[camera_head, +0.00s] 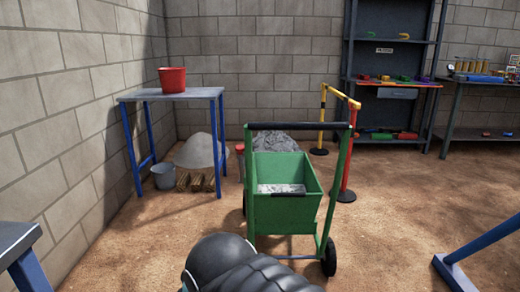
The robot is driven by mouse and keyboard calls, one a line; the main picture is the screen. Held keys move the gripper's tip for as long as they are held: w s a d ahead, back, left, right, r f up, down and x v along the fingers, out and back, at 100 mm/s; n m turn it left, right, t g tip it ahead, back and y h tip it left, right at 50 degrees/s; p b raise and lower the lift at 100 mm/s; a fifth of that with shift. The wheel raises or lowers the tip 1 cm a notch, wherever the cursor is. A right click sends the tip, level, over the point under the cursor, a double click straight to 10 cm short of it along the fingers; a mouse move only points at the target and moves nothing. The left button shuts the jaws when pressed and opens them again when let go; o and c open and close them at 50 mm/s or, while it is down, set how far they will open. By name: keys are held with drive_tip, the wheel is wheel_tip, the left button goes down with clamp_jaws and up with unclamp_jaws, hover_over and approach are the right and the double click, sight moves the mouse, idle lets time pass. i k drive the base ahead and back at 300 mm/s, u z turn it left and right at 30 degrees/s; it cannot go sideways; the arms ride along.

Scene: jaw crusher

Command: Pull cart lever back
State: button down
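A green cart (284,212) stands on the dirt floor in the middle of the view. It has an open bin, wheels and an upright frame topped by a black handlebar (300,126). No other lever stands out. A dark, ribbed part of my arm fills the bottom middle, in front of the cart. My gripper's fingers are not seen.
A blue-legged table (171,95) with a red bucket (172,79) stands left, near grey piles and a metal bucket (163,177). A yellow and red barrier (346,165) is behind the cart. Shelves (392,50) stand at the back. Floor right of the cart is partly clear.

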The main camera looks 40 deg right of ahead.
sight(239, 148)
drive_tip(key=k, duration=0.2)
drive_tip(key=z, duration=1.1)
